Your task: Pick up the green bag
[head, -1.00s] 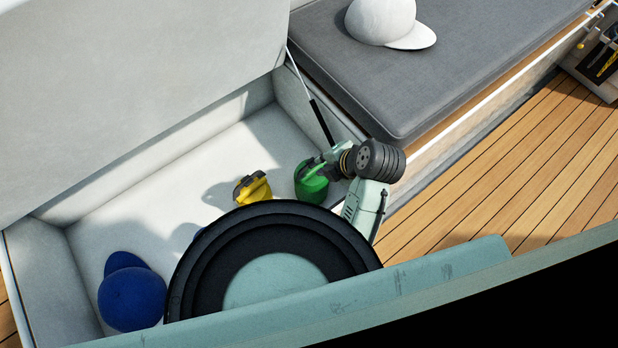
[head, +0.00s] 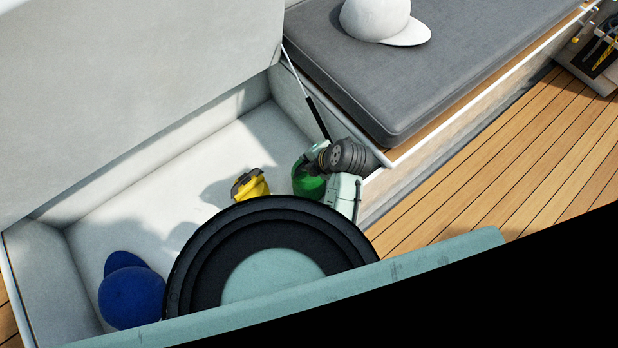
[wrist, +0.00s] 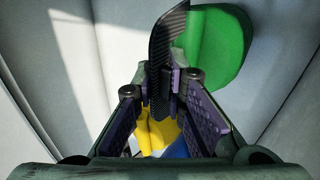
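The green bag (head: 308,183) sits in the open seat locker, against its right side. In the head view my wrist and gripper are over its top and hide part of it. In the wrist view the green bag (wrist: 218,45) is at upper right, beyond the fingers. A black textured strip, apparently the bag's top band (wrist: 166,50), runs down between the fingers of my gripper (wrist: 165,100). The finger pads stand apart on both sides, with a gap between them.
A yellow bag (head: 250,185) stands left of the green one, and a blue cap (head: 131,292) lies at the locker's lower left. The raised lid (head: 130,90), a thin strut (head: 311,98) and the grey cushion (head: 420,75) with a white cap (head: 378,18) border the locker.

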